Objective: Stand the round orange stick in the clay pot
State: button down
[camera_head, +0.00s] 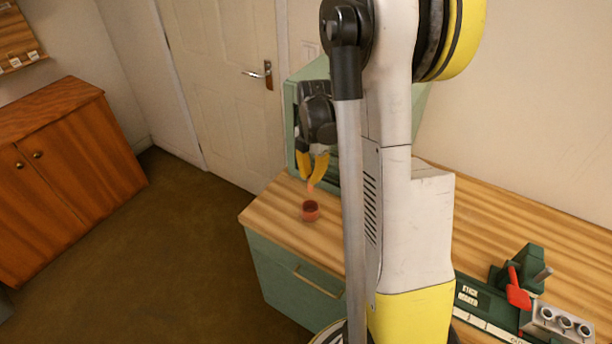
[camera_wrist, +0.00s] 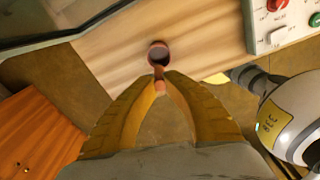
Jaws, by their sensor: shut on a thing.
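The round orange stick (camera_head: 310,187) is held at the tips of my gripper (camera_head: 313,168), whose yellow fingers are closed on it. The stick points down, and its lower end is above the clay pot in the head view. The clay pot (camera_head: 310,211) is small, reddish and upright on the wooden tabletop, close to its left end. In the wrist view, my gripper (camera_wrist: 160,88) points at the pot (camera_wrist: 159,46). There the stick (camera_wrist: 159,77) reaches from the fingertips to the near side of the pot's rim. Whether it touches the rim is unclear.
The wooden table (camera_head: 270,215) is bare around the pot. A green cabinet-like machine (camera_head: 292,120) stands behind my gripper. A stick maker (camera_head: 490,305) with a red lever is at the lower right. A control panel (camera_wrist: 285,20) with buttons shows in the wrist view.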

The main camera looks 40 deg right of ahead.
jog(key=shift+f+b, duration=3.8)
jog(key=shift+f, duration=1.4)
jog(key=c, duration=1.5)
grip_release()
jog(key=r, duration=1.2)
jog(key=shift+d, duration=0.25)
jog(key=shift+w, duration=0.1)
